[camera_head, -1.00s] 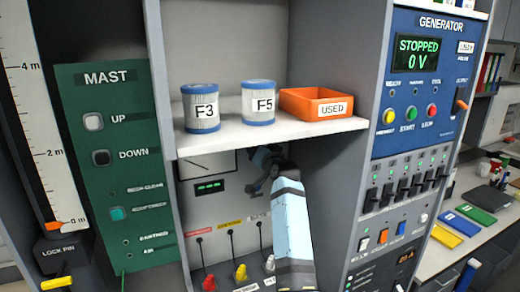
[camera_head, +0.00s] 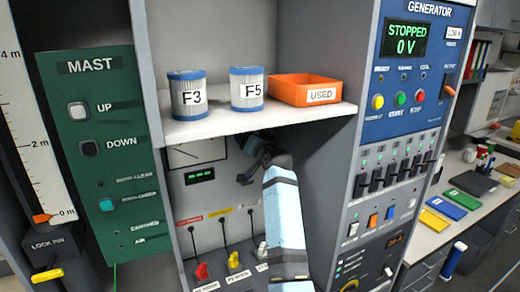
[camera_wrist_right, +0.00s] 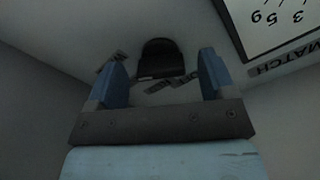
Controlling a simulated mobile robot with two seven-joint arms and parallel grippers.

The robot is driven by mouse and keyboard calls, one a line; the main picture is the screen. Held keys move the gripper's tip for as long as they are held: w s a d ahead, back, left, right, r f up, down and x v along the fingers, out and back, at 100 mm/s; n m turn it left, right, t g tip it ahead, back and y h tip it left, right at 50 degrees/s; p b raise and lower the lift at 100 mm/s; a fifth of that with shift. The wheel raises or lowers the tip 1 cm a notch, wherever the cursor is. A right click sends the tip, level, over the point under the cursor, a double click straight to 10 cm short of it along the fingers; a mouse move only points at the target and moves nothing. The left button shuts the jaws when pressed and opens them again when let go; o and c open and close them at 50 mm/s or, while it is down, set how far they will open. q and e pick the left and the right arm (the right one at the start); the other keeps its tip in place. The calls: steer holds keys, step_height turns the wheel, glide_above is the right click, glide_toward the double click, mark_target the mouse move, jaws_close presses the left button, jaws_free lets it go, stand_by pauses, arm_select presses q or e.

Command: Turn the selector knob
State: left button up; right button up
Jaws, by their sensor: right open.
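In the right wrist view a black knob (camera_wrist_right: 158,59) sits on a grey panel with small labels on both sides, their text unreadable. My right gripper (camera_wrist_right: 163,72) is open, its two blue fingers apart to the left and right of the knob in the picture. The knob shows between the fingertips; I cannot tell whether they touch it or how deep they reach. My left gripper is not in view.
The shelf (camera_head: 255,122) above my right arm holds filter cans F3 (camera_head: 187,97) and F5 (camera_head: 247,91) and an orange USED bin (camera_head: 317,91). A meter (camera_head: 197,152) is left of the gripper. Cabled plugs (camera_head: 202,271) hang below. The generator panel (camera_head: 405,110) stands right.

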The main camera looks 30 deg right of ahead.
steer(key=s+b, duration=0.2)
steer(key=s, duration=1)
steer(key=shift+s+a+b, duration=0.3)
steer(key=shift+s+a, duration=0.05)
steer(key=shift+a, duration=0.05)
